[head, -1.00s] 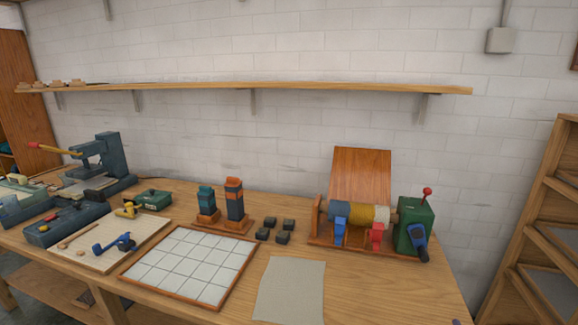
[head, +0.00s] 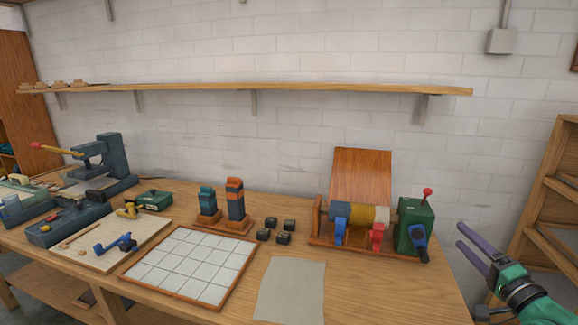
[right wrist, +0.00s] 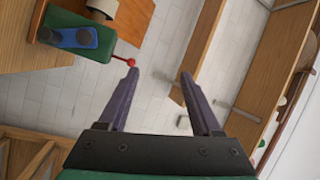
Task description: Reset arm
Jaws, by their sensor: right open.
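My right gripper (head: 464,236) is at the lower right of the head view, to the right of the green machine and clear of the table's right edge. Its two purple fingers are apart. In the right wrist view the fingers (right wrist: 158,75) are spread with nothing between them but the background. My left gripper does not show in the head view.
The winding machine has a green box (head: 413,228) with a red-knobbed lever, near the table's right end. A tiled tray (head: 190,266) and a grey mat (head: 291,290) lie in front. A wooden rack (head: 545,235) stands at the right. A wall shelf (head: 250,88) runs above.

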